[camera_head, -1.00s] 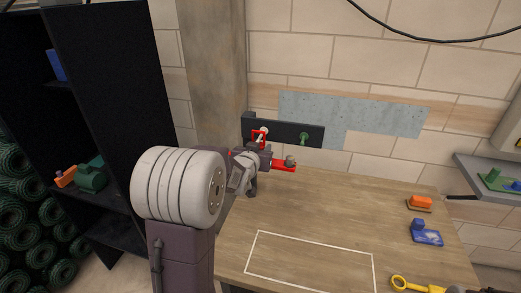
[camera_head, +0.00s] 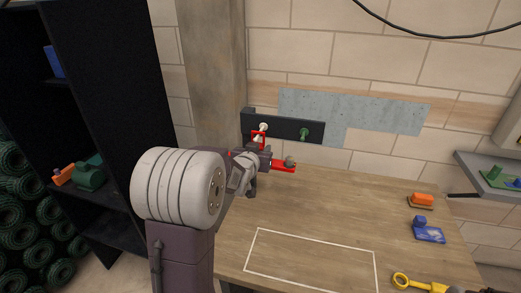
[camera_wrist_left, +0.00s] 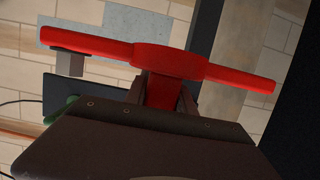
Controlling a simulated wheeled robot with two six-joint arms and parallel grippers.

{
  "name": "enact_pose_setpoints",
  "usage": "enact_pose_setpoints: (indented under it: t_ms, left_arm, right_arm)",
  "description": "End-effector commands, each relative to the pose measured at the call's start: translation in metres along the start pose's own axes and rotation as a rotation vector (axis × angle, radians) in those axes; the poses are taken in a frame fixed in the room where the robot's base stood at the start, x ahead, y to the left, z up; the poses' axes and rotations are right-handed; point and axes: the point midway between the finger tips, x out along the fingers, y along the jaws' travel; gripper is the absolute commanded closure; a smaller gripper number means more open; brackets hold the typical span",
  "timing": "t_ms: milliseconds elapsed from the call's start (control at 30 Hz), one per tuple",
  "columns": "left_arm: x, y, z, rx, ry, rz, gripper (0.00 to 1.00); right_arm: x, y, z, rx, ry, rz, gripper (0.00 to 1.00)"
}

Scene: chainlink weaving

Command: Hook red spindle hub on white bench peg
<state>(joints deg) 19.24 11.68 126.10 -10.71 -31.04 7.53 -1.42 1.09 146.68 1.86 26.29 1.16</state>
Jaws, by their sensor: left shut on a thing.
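The red spindle hub (camera_head: 279,167) is held in my left gripper (camera_head: 262,154), at the far left end of the bench. One red arm points right past a grey knob, and a red upper part stands close in front of the white peg (camera_head: 263,127). I cannot tell whether the hub touches the peg or hangs on it. In the left wrist view the hub (camera_wrist_left: 170,62) spans the picture, its middle stem between the fingers of the left gripper (camera_wrist_left: 162,95). The white peg is not clearly seen there. My right gripper is not in view.
The dark peg board (camera_head: 284,129) also carries a green peg (camera_head: 303,134) to the right. The wooden bench (camera_head: 320,212) is clear in the middle.

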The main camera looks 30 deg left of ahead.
Motion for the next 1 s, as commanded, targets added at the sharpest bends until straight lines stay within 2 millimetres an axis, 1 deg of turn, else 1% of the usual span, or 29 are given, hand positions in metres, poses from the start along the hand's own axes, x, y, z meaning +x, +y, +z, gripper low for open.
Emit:
enact_pose_setpoints:
  t_ms: [233, 267, 300, 333, 767, 867, 967, 1000]
  left_arm:
    - [0.000, 0.000, -0.001, 0.000, 0.003, 0.000, 1.00]
    - [0.000, 0.000, -0.001, 0.000, 0.003, 0.000, 0.61]
    - [0.000, 0.000, -0.001, 0.000, 0.002, 0.000, 0.50]
    - [0.000, 0.000, -0.001, 0.000, 0.002, 0.000, 0.44]
    - [-0.001, 0.000, 0.001, 0.000, -0.002, 0.000, 0.44]
    - [-0.007, 0.000, 0.000, 0.000, 0.000, 0.000, 0.44]
    - [-0.023, 0.000, 0.000, 0.000, 0.002, -0.001, 0.44]
    - [-0.030, -0.001, -0.001, 0.001, 0.002, -0.001, 0.44]
  right_arm:
    - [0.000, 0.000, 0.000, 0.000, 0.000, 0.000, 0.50]
    - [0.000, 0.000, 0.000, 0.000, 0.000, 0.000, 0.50]
    - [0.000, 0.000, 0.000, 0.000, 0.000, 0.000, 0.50]
    - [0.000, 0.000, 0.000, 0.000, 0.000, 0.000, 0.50]
    - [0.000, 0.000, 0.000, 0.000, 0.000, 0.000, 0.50]
    - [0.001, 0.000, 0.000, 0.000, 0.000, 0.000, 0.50]
    - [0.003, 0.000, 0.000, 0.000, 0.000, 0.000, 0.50]
    - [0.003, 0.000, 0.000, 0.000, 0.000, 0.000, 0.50]
